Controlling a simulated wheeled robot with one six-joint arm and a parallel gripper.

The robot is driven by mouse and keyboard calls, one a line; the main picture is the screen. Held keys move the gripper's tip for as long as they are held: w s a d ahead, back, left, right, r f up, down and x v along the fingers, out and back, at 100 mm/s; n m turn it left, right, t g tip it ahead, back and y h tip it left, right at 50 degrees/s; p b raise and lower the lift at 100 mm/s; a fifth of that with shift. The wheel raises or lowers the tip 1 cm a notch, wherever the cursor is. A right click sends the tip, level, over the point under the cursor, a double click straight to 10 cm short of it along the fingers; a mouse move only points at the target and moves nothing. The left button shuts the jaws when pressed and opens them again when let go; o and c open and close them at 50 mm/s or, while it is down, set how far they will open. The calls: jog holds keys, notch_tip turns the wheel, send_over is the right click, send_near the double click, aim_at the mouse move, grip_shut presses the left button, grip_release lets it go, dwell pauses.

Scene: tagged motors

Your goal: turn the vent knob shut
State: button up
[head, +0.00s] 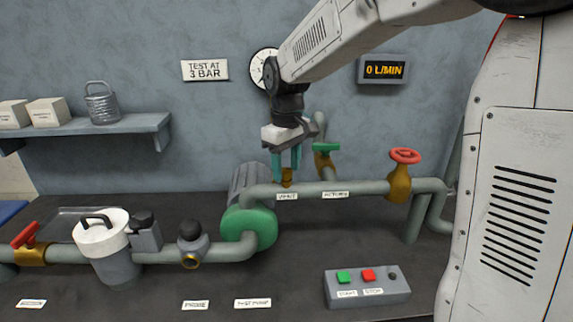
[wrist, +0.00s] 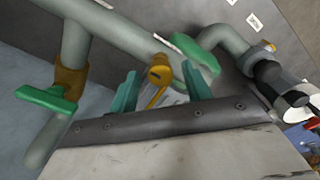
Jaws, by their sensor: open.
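The vent knob (head: 287,177) is a small brass piece on top of the grey pipe, above a label that reads VENT. In the wrist view the brass knob (wrist: 159,75) shows a dark slot on its round end and a thin arm to one side. My gripper (head: 286,166) points down over it with teal fingers apart. In the wrist view my gripper (wrist: 159,87) has one finger on each side of the knob, with gaps between. The fingers partly hide the knob in the head view, and I see no contact.
A green-handled valve (head: 325,155) stands close behind on the right, and a red-wheeled brass valve (head: 401,175) further right. The green pump (head: 248,225) is just left and below. A button box (head: 366,286) stands in front. The display (head: 384,69) reads 0 L/MIN.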

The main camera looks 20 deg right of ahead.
jog(key=shift+c, duration=0.3)
jog(key=c, duration=0.9)
jog(key=shift+c, duration=0.2)
jog(key=shift+m, duration=0.4)
jog(key=m, duration=0.3)
jog(key=shift+m, duration=0.4)
jog(key=m, duration=1.3)
jog(key=shift+m, duration=0.3)
